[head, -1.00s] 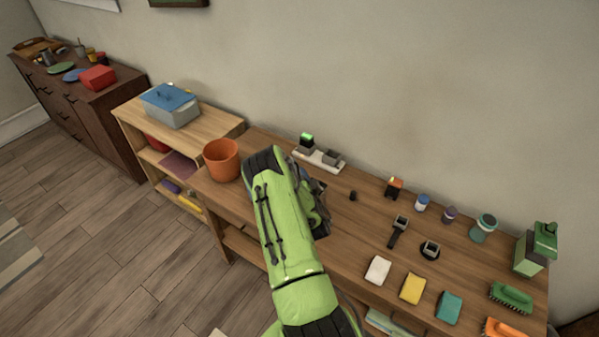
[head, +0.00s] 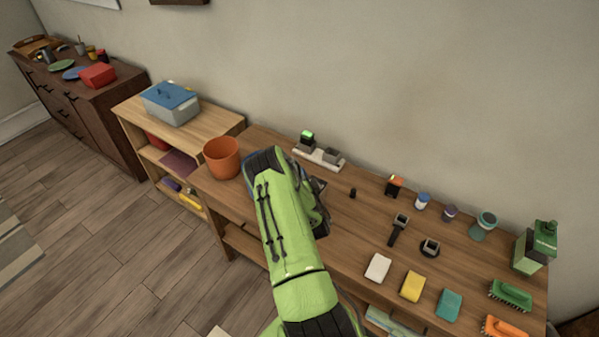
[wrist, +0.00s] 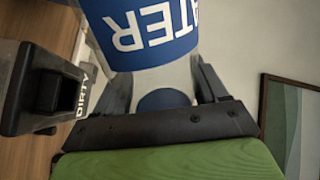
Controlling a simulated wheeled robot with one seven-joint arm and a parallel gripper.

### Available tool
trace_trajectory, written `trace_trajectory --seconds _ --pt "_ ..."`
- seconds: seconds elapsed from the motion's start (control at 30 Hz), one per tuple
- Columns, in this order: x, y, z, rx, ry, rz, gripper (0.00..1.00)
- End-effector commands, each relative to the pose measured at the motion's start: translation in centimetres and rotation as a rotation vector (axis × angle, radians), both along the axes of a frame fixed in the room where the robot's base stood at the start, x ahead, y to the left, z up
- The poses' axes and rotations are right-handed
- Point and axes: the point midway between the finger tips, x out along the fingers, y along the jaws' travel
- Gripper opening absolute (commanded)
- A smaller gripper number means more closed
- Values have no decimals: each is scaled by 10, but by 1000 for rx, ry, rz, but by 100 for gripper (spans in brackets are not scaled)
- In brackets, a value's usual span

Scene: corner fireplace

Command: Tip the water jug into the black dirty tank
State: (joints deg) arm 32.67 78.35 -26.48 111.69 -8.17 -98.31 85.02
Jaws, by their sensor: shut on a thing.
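The water jug (wrist: 150,35) fills the top middle of the wrist view, with a blue band and white letters shown upside down. My gripper (wrist: 163,97) is shut on it, one dark finger on either side of its pale lower part. The black dirty tank (wrist: 45,95) is at the left of the wrist view, close beside the jug, with DIRTY in white on its side and a dark recess. In the head view my green arm hides most of the gripper and jug. I see no water.
A white tray (head: 318,158) with small boxes, one lit green, stands behind my arm. An orange pot (head: 222,158) stands close on the left. Sponges, brushes and small jars cover the right of the wooden table (head: 345,235). The wall is close behind.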

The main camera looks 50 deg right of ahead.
Motion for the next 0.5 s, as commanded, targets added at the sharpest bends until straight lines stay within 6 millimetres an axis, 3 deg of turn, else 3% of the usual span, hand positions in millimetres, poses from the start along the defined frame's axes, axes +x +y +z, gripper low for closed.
trace_trajectory --seconds 0.5 --pt "0 0 -3 34 -29 0 14"
